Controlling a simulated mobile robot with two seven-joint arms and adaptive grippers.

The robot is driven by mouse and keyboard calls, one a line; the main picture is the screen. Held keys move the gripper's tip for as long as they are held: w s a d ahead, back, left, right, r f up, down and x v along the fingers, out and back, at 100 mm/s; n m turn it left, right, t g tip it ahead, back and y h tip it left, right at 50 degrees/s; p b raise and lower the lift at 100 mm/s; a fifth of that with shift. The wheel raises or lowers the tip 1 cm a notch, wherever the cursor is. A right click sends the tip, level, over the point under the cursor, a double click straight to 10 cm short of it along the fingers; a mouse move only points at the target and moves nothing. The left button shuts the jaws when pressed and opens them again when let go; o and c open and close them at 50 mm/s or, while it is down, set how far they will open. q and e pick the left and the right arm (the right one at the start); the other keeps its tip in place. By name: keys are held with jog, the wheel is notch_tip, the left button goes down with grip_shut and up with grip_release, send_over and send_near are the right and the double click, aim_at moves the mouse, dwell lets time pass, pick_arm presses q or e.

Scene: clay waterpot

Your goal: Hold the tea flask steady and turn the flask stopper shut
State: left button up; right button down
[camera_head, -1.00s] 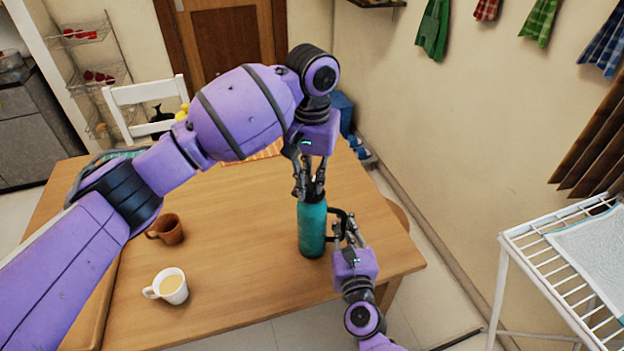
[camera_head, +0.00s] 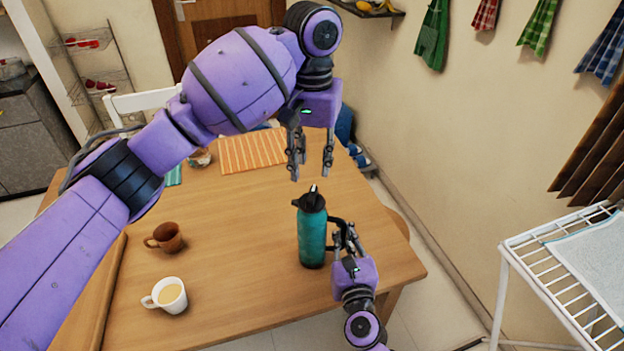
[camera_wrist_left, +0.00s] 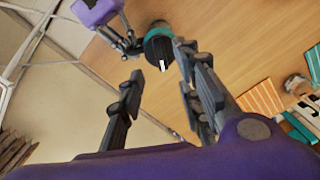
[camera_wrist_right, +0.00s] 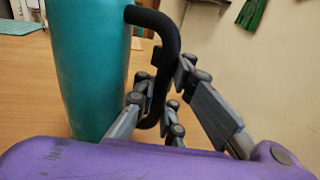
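The teal tea flask (camera_head: 312,240) stands upright on the wooden table. Its black stopper (camera_head: 310,200) sits on top; it also shows from above in the left wrist view (camera_wrist_left: 158,42). My left gripper (camera_head: 310,176) is open and empty, above the stopper and apart from it. My right gripper (camera_head: 345,240) is at the flask's black side handle (camera_wrist_right: 160,50). In the right wrist view its fingers are closed around the lower part of the handle, beside the teal body.
A brown mug (camera_head: 168,237) and a white cup with a pale drink (camera_head: 171,296) stand on the table's left side. An orange striped mat (camera_head: 252,151) lies at the back. A white wire rack (camera_head: 550,265) stands at the right, off the table.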

pick_arm(q)
notch_tip(320, 180, up, 4)
jog(key=shift+r, duration=0.1)
dwell(0.4)
pick_arm(e)
jog(key=c, duration=1.7)
grip_release()
jog(key=shift+c, duration=0.2)
